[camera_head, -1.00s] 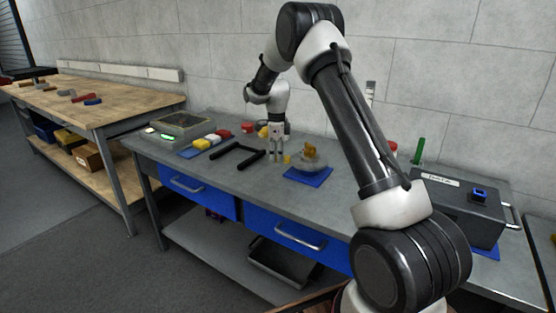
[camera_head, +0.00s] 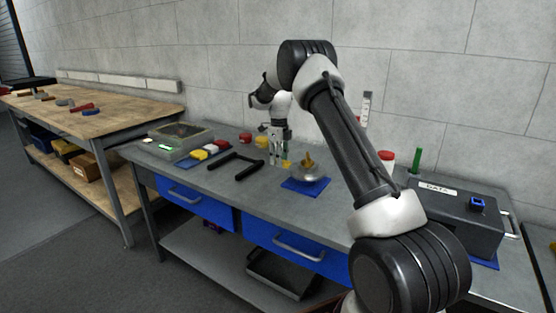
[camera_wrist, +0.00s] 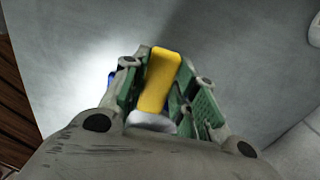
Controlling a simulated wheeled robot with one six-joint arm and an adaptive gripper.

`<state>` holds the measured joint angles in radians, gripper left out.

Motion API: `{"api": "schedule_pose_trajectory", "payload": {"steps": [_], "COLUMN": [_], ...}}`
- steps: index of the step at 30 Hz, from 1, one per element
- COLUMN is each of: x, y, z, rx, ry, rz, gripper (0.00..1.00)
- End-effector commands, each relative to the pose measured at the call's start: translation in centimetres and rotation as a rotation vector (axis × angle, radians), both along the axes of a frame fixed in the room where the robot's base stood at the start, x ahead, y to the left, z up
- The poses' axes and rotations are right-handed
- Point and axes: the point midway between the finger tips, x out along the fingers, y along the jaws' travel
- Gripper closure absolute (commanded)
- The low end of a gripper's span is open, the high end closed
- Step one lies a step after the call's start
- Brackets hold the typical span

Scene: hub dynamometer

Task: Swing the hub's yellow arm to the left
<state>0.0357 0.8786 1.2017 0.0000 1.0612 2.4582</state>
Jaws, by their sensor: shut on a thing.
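The hub (camera_head: 308,175) is a silver-grey round piece with a yellow-gold part on top, on a blue mat (camera_head: 303,188) on the grey bench. A pale rounded part (camera_wrist: 150,121) shows at the bar's near end.
A dark box (camera_head: 450,214), a red-capped jar (camera_head: 386,160) and a green rod (camera_head: 415,160) stand to the right. A wooden workbench (camera_head: 110,118) stands at far left.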

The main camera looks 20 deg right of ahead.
Motion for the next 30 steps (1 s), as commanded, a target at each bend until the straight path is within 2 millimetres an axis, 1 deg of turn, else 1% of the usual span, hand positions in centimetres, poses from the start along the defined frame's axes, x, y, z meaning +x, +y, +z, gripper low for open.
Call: {"api": "schedule_pose_trajectory", "payload": {"steps": [9, 10, 13, 14, 21, 24, 26, 29, 30], "x": [0.0, 0.0, 0.0, 0.0, 0.0, 0.0, 0.0, 0.1, 0.1], "y": [0.0, 0.0, 0.0, 0.0, 0.0, 0.0, 0.0, 0.0, 0.0], "z": [0.0, 0.0, 0.0, 0.0, 0.0, 0.3, 0.8, 2.5, 3.3], "rx": [0.0, 0.0, -0.001, -0.001, 0.0, 0.0, 0.0, -0.001, 0.0], "ry": [-0.001, -0.001, -0.001, -0.001, 0.0, -0.001, -0.001, -0.004, -0.003], "rz": [0.0, 0.0, 0.0, 0.0, 0.0, 0.0, 0.0, 0.0, 0.0], "gripper": [1.0, 0.7, 0.52, 0.5, 0.5, 0.5, 0.5, 0.5, 0.5]}}
